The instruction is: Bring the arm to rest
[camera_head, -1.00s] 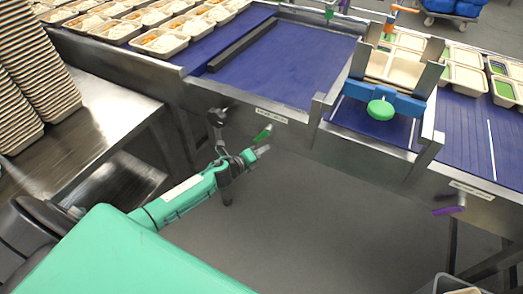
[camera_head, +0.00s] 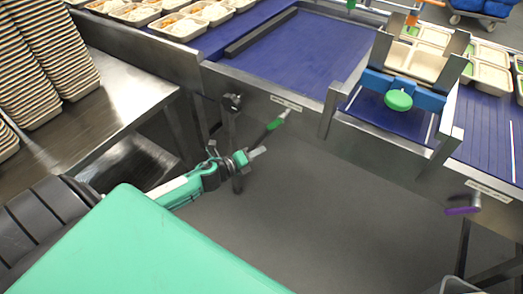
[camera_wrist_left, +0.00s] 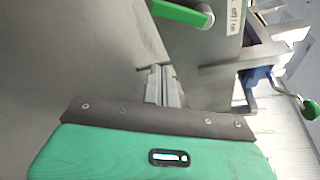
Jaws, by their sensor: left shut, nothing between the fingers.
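My left gripper (camera_head: 257,152) is in the middle of the head view, in front of the conveyor's metal side and below its belt. Its fingers are shut and hold nothing. In the left wrist view the shut fingers (camera_wrist_left: 163,86) stick out past the dark edge of the green wrist housing. A green handle (camera_head: 275,123) on the conveyor's side shows just beyond the fingertips; it also shows in the left wrist view (camera_wrist_left: 181,12), apart from the fingers. My right gripper is not in view.
The blue conveyor belt (camera_head: 290,50) runs across the back, with filled trays (camera_head: 180,26) at its left. A tray guide with a green knob (camera_head: 398,100) stands at the right. Tray stacks (camera_head: 40,65) stand on a steel table (camera_head: 120,75) at left. The grey floor (camera_head: 320,215) is clear.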

